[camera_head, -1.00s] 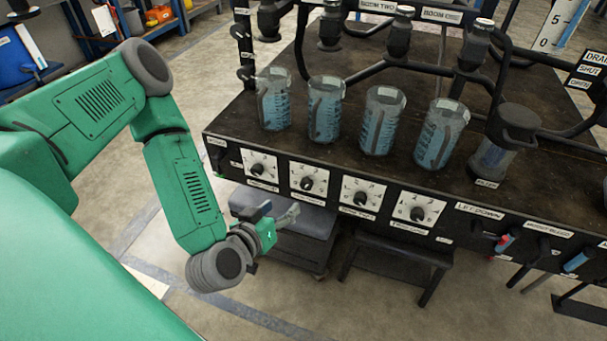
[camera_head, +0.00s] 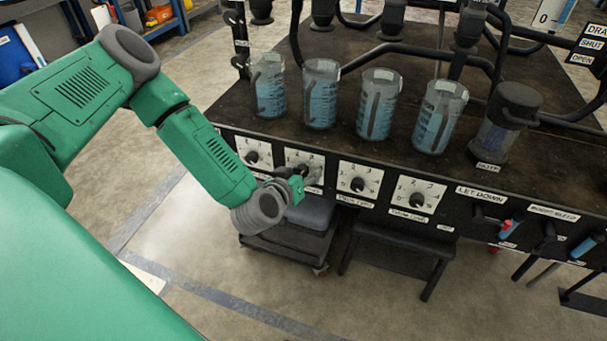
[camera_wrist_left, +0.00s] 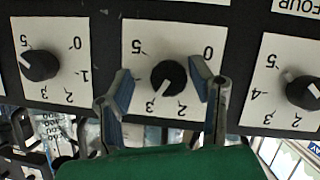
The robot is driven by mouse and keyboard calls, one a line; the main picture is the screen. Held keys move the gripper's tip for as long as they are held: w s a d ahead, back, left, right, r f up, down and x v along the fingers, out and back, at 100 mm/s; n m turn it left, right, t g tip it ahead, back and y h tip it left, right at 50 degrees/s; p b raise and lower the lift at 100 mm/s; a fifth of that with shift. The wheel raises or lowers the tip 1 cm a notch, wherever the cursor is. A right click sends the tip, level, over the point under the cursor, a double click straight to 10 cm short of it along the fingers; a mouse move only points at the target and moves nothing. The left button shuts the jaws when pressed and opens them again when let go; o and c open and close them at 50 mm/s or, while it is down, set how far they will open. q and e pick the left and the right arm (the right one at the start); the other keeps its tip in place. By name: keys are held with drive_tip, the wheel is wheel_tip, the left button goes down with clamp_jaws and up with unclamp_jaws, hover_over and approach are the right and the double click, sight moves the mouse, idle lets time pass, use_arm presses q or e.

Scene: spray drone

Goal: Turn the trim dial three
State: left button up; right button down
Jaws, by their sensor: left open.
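Several white-faced dials with black knobs run along the front panel. My left gripper (camera_head: 300,180) is at the second dial from the left (camera_head: 303,160), partly covering it. In the left wrist view, rotated half a turn, the open fingers (camera_wrist_left: 160,88) stand either side of that dial's black knob (camera_wrist_left: 168,78), apart in the picture. Contact is unclear. The knob's white mark points about toward 3. A "FOUR" label (camera_wrist_left: 297,6) is by the right-hand dial (camera_wrist_left: 302,92), which is the leftmost dial (camera_head: 252,157) in the head view. My right gripper is out of view.
Several blue-marked jugs (camera_head: 320,95) stand on the dark bench top (camera_head: 340,150) behind the panel. Further right are levers, one with a red and blue handle (camera_head: 510,226). A dark wheeled cart (camera_head: 285,248) and a stool (camera_head: 405,250) are below.

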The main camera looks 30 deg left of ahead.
use_arm(q)
drive_tip(key=shift+a+f, duration=0.15)
drive_tip(key=shift+a, duration=0.2)
drive_tip(key=c, duration=0.3)
drive_tip(key=shift+a, duration=0.15)
drive_tip(key=c, duration=0.8)
drive_tip(key=shift+a+f, duration=0.1)
drive_tip(key=shift+a, duration=0.05)
clamp_jaws()
drive_tip(key=shift+d+n+p, duration=0.3)
drive_tip(key=shift+p, duration=0.1)
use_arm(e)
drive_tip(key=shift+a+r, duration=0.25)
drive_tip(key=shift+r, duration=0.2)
use_arm(q)
drive_tip(key=shift+a, duration=0.1)
drive_tip(key=o, duration=1.1)
unclamp_jaws()
drive_tip(key=shift+s+a, duration=0.1)
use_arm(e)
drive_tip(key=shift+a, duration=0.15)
